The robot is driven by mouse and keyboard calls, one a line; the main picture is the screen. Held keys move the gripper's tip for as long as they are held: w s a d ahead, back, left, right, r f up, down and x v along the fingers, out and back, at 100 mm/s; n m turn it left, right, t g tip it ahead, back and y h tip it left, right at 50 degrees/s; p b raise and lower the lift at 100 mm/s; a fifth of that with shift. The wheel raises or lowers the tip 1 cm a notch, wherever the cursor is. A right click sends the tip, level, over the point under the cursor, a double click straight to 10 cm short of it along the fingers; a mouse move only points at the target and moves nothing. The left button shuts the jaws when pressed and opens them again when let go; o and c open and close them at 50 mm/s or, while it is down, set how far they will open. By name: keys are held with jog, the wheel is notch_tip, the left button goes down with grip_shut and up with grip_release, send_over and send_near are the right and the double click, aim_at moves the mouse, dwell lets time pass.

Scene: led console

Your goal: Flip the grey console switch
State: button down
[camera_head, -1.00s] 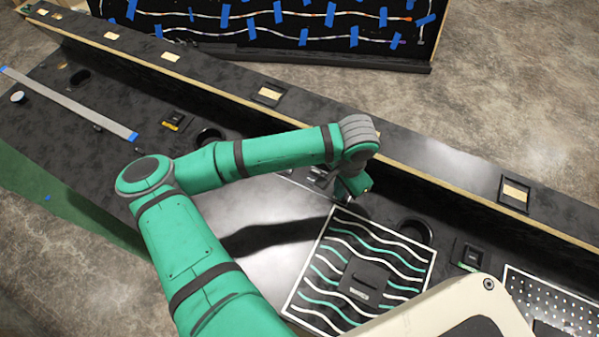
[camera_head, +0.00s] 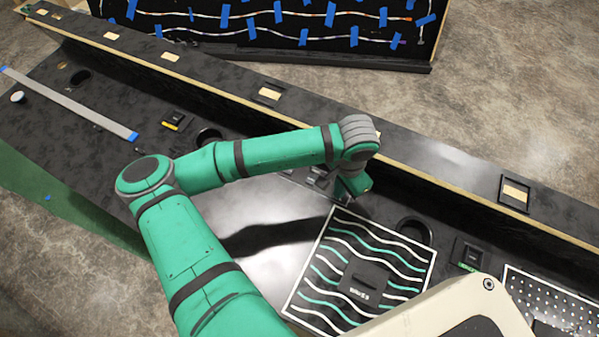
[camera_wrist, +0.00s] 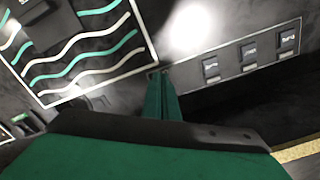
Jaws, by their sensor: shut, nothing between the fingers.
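A grey strip plate (camera_wrist: 190,76) with three small dark switches shows in the wrist view. The switches are a near one (camera_wrist: 210,68), a middle one (camera_wrist: 248,52) and a far one (camera_wrist: 287,38), each with a pale label. I cannot tell which is the one called grey. My gripper (camera_wrist: 160,76) is shut and empty, its tips at the strip's left end, beside the near switch. I cannot tell whether they touch the plate. In the head view my gripper (camera_head: 346,196) hangs over the console and partly hides the strip (camera_head: 300,178).
A panel with white and green wavy lines (camera_head: 330,262) lies just below my gripper, bearing a black labelled box (camera_head: 366,278). A round black ring (camera_head: 415,230) is to the right. The console's raised back wall (camera_head: 440,180) runs close behind my gripper.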

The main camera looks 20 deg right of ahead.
jog(key=shift+f, duration=1.5)
jog(key=shift+w+d, duration=0.65)
jog(key=shift+d, duration=0.15)
dwell(0.5)
notch_tip(320, 180, up, 7)
jog(key=shift+s+a, duration=0.25)
jog(key=shift+a, duration=0.1)
dwell(0.5)
dwell(0.5)
